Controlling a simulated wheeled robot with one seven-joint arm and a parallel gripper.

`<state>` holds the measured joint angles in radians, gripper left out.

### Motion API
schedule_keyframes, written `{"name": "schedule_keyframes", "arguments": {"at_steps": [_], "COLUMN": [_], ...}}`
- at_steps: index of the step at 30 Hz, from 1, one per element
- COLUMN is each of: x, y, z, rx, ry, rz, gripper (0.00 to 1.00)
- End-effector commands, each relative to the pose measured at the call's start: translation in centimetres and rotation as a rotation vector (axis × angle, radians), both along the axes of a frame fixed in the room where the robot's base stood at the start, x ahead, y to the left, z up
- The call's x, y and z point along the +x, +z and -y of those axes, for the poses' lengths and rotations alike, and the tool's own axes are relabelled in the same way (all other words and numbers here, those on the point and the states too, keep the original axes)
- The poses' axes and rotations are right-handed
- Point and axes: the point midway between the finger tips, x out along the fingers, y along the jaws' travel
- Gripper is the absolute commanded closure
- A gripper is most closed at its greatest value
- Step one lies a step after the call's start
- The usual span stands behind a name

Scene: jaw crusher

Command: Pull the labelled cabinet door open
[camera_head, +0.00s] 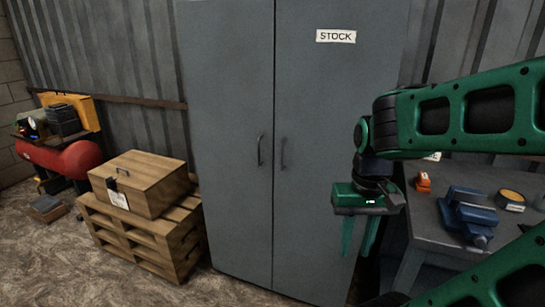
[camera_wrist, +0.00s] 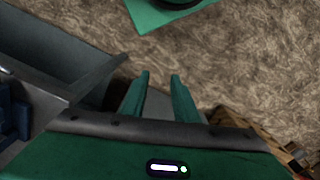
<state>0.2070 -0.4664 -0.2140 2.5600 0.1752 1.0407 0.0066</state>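A tall grey two-door cabinet (camera_head: 230,220) stands in the middle of the head view, both doors shut. The right door (camera_head: 315,110) carries a white label reading "STOCK" (camera_head: 336,36). Its dark vertical bar handle (camera_head: 282,152) is near the centre seam, beside the left door's handle (camera_head: 260,150). My gripper (camera_head: 357,252) hangs in front of the right door's right part, fingers pointing down, to the right of and lower than the handles. It is open and empty and touches no handle. In the wrist view the fingers (camera_wrist: 159,75) are apart, with floor beyond; no handle shows there.
A workbench (camera_head: 428,220) with a blue vise (camera_head: 468,213) and an orange item (camera_head: 423,182) stands right of the cabinet. A wooden box (camera_head: 140,183) on pallets (camera_head: 150,240) stands left. A red tank (camera_head: 70,158) is farther left. The floor before the cabinet looks clear.

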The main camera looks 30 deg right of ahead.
Motion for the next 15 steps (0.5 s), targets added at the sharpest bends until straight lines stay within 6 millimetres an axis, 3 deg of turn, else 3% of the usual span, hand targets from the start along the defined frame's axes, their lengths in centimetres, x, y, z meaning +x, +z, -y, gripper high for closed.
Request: {"name": "schedule_keyframes", "arguments": {"at_steps": [7,10,15], "x": [0.0,-0.9,1.7], "y": [0.0,0.2,-1.7], "z": [0.0,0.3,2.4], "rx": [0.000,-0.009,-0.077], "ry": [-0.001,-0.018,-0.131], "rz": [0.000,0.011,-0.001], "gripper": [0.73,0.73,0.73]}}
